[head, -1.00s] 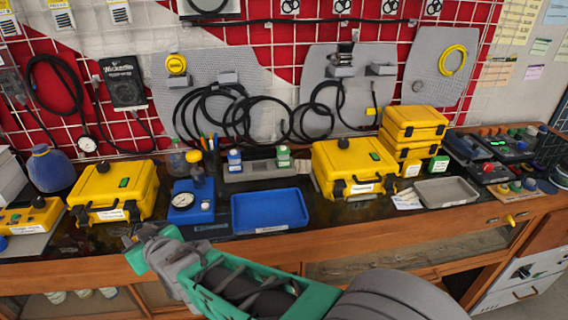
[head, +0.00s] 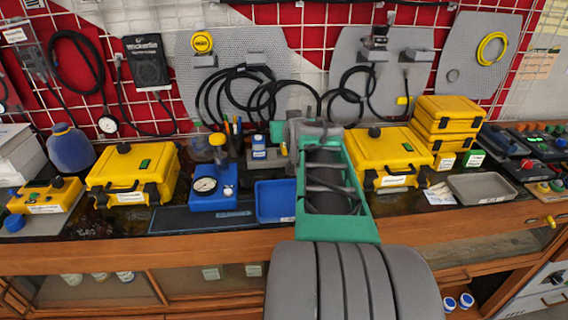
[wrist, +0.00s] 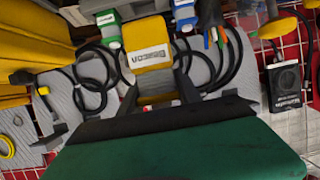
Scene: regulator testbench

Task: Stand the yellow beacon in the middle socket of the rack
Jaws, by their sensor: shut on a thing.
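The yellow beacon (wrist: 150,57), with a dark-lettered white label, is held in my gripper (wrist: 158,92) in the wrist view. The dark jaws close on its lower part from both sides. In the wrist view this bottle (wrist: 185,12) is right of the beacon and a green-and-white one (wrist: 108,20) is left. The middle socket is not clearly visible.
A blue tray (head: 275,201) lies in front of the rack. A blue gauge unit (head: 213,190) stands left of it. Yellow cases stand left (head: 132,176) and right (head: 383,160) of the rack. Black cables hang on the wall behind.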

